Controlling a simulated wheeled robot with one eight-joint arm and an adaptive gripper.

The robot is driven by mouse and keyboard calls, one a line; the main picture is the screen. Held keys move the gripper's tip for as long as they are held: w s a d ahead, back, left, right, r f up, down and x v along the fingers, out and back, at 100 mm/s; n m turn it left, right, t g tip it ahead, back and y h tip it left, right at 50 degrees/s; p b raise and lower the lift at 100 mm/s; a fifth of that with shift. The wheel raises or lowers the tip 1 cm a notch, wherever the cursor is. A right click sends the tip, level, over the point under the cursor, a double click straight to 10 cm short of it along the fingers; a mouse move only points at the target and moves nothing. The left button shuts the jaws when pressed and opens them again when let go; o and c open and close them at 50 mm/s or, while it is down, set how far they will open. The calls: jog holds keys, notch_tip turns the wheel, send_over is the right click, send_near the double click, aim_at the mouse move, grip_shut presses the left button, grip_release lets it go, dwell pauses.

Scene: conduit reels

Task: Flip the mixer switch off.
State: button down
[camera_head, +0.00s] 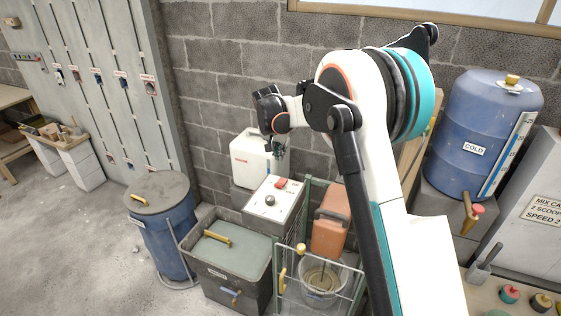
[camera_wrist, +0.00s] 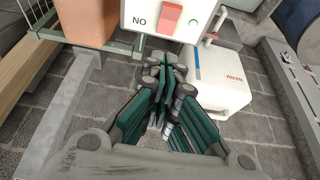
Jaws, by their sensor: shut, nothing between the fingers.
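The mixer's red switch (camera_head: 281,183) sits on top of a pale control box (camera_head: 284,207), with a dark round knob nearby. In the wrist view the red rocker (camera_wrist: 172,18) is at the top edge, on a white panel marked "NO" at its left and a green curved mark at its right. Which side is pressed I cannot tell. My gripper (camera_head: 279,152) is above and behind the box in the head view, apart from the switch. In the wrist view my gripper (camera_wrist: 163,95) has its green-padded fingers together and empty, below the switch in the picture.
A terracotta mixer body (camera_head: 330,222) stands beside the box, over a clear bucket (camera_head: 318,282) in a green frame. A white machine (camera_head: 250,158) is close behind the box by the block wall. A grey bin (camera_head: 225,265) and blue drum (camera_head: 163,222) stand left; a blue water barrel (camera_head: 487,130) right.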

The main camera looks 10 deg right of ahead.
send_over(285, 179)
jog(key=s+a, duration=0.1)
notch_tip(285, 179, down, 8)
jog(key=shift+s+r, duration=0.15)
jog(key=f, duration=0.2)
jog(key=s+f, duration=0.1)
jog(key=shift+a+b, duration=0.4)
jog(key=shift+s+f, duration=0.1)
jog(key=shift+f, duration=0.45)
jog(key=shift+a, duration=0.1)
jog(key=shift+s+a+f+t+h+b, duration=0.3)
jog(key=shift+f+t+b, duration=0.25)
jog(key=shift+b, duration=0.5)
jog(key=shift+s+r, duration=0.1)
jog(key=shift+r, duration=0.1)
jog(key=shift+w+d, duration=0.55)
jog(key=shift+w, duration=0.15)
